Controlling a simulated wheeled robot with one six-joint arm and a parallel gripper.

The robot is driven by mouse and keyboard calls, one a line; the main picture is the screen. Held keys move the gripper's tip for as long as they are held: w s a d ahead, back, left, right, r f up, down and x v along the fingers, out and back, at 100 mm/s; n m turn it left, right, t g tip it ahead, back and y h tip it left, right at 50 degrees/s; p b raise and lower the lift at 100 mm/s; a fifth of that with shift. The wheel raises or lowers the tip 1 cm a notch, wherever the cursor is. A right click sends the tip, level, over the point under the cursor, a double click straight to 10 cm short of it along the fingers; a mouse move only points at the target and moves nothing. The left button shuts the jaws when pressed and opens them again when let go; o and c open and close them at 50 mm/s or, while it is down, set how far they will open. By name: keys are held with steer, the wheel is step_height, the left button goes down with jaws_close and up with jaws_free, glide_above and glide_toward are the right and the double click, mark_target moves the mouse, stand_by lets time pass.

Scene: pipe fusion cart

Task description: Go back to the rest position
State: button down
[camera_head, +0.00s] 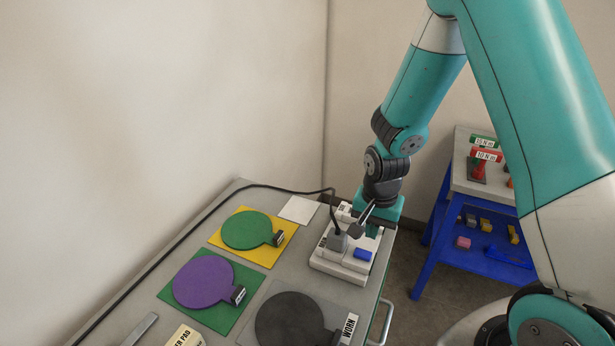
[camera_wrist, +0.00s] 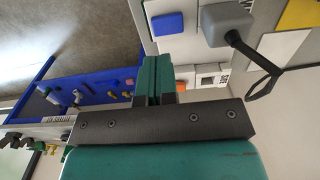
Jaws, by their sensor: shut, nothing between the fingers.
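My gripper (camera_head: 372,231) is at the end of my arm, over or beside the far right part of a white power box (camera_head: 345,267). In the wrist view my gripper's teal fingers (camera_wrist: 156,62) are together with nothing between them. The box also shows in the wrist view (camera_wrist: 193,40), with a blue button (camera_wrist: 167,24) and a grey plug (camera_wrist: 226,22) on it. A black cable runs from the plug. The fingers look apart from the plug and button. My arm hides part of the box's far end in the head view.
The grey cart top (camera_head: 315,285) holds a green disc (camera_head: 247,230), a purple disc (camera_head: 203,282) and a dark disc (camera_head: 290,322) with handles. A cable (camera_head: 215,208) runs along its wall side. A blue bench (camera_head: 440,235) stands at right, with floor between.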

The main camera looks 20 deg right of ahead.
steer(key=s+a+r+n+y+b, duration=0.3)
steer(key=s+a+r+n+b, duration=0.15)
steer(key=a+r+n, duration=0.5)
steer(key=s+a+r+n+b, duration=0.1)
steer(key=s+a+r+n, duration=0.2)
steer(key=s, duration=0.3)
steer(key=s+a+r+n+y+b, duration=0.1)
steer(key=s+a+r+n, duration=0.2)
steer(key=s+r, duration=0.2)
steer(key=shift+s+a+n, duration=0.3)
steer(key=shift+s+n, duration=0.05)
steer(key=shift+s, duration=0.85)
steer(key=w+d+f+n+h+b, duration=0.2)
steer(key=w+d+f+n, duration=0.3)
steer(key=w+d+n, duration=0.2)
steer(key=w+d+f+n+h+b, duration=0.1)
steer(key=w+d+f+n, duration=0.4)
steer(key=w+n, duration=0.7)
steer(key=shift+w+d+n+h+b, duration=0.3)
steer(key=shift+d+n+h+b, duration=0.15)
steer(key=shift+d, duration=0.8)
